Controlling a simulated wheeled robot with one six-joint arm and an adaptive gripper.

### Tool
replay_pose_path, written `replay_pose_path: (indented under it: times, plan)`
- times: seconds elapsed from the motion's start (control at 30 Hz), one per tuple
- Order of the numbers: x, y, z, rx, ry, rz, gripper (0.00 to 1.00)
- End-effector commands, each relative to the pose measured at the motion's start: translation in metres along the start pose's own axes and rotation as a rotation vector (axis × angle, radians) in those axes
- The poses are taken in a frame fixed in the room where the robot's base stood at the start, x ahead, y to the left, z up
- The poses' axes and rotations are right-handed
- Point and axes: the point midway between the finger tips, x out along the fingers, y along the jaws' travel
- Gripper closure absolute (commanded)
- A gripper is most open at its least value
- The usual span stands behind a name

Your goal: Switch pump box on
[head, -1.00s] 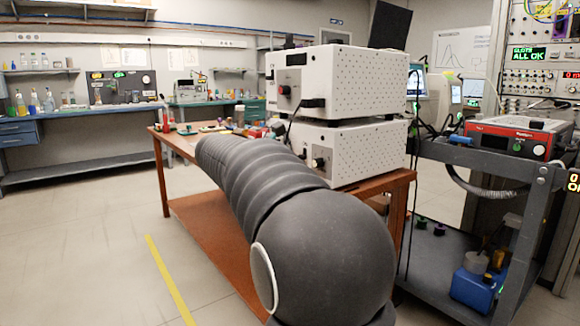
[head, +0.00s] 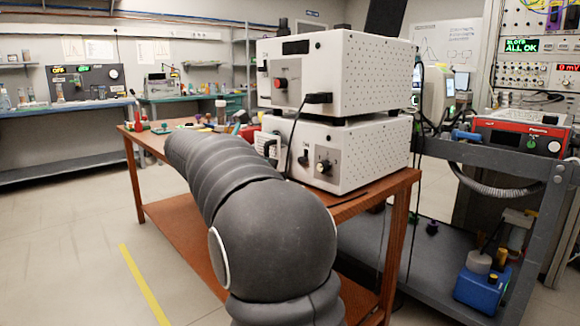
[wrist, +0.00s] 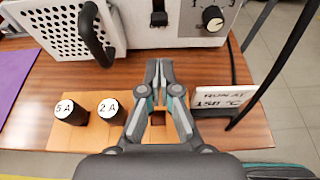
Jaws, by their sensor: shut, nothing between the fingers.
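Two white perforated boxes are stacked on the wooden table; no label I can read tells which is the pump box. The upper white box (head: 355,75) has a red button on its front. The lower white box (head: 350,158) has a dark-and-white knob (head: 323,166) and a small switch. In the wrist view, a white box front (wrist: 182,35) shows a numbered knob (wrist: 213,19) and a black socket or switch (wrist: 159,18). My gripper (wrist: 160,72) is shut and empty, above the table just before this front. In the head view my arm hides its end.
Below my gripper is a wooden block (wrist: 88,133) with two black-and-white fuses marked 5 A and 2 A. A sign (wrist: 222,98) reading "RUN AT 150 °C" stands at right, beside a black cable (wrist: 283,65). A grey cart (head: 490,163) stands right of the table.

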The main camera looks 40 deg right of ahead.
Motion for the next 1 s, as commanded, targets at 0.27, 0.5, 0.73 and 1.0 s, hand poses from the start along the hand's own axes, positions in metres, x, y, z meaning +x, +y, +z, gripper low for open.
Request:
replay_pose_path:
  times: [0.27, 0.5, 0.73, 1.0]
  plan:
    - [0.002, 0.000, 0.000, 0.000, 0.000, -0.001, 1.00]
    - [0.031, -0.001, -0.001, 0.001, 0.000, -0.004, 1.00]
    - [0.070, -0.001, -0.001, 0.000, 0.000, -0.003, 1.00]
    - [0.097, 0.000, -0.001, 0.000, 0.001, -0.001, 1.00]
